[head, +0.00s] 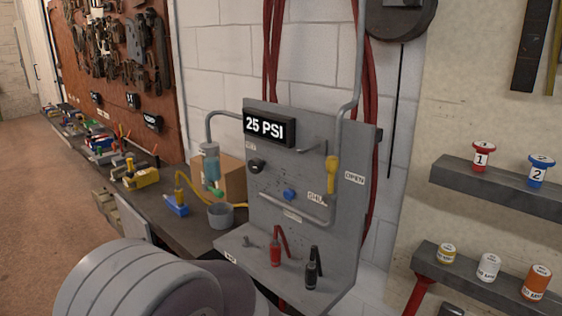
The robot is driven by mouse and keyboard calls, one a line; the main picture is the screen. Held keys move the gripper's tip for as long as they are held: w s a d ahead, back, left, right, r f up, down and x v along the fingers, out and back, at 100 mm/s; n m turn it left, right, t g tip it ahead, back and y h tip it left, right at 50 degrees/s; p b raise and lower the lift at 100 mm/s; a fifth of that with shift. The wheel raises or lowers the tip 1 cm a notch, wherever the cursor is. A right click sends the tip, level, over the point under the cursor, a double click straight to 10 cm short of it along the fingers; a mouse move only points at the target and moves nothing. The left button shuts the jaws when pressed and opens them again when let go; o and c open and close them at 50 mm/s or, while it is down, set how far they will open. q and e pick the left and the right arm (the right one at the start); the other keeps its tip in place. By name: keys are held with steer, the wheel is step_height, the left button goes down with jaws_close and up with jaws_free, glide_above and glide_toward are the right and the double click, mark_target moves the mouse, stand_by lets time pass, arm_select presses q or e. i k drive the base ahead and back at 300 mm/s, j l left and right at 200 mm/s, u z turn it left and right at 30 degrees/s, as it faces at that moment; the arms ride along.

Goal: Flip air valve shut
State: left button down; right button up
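A grey upright panel (280,232) on the bench carries a pipe, knobs and a black display (269,127) reading "25 PSI". A white label (317,197) that seems to read "SHUT" is just below left of the lever, partly covered. Another white label (354,178), too small to read surely, is to the lever's right. A blue knob (289,194) and a black knob (256,166) are further left. Neither of my grippers shows.
A grey cup (220,215), a cardboard box (230,180) and tools lie on the bench to the left. Shelves (495,187) with small containers are at right. My own grey arm link fills the lower left.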

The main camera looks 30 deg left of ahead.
mark_target(332, 163)
steer(key=i+l+u, duration=0.25)
steer(key=l+u, duration=0.2)
steer(key=l, duration=0.3)
steer(key=i+l+u, duration=0.1)
steer(key=l+u, duration=0.15)
steer(key=l, duration=0.15)
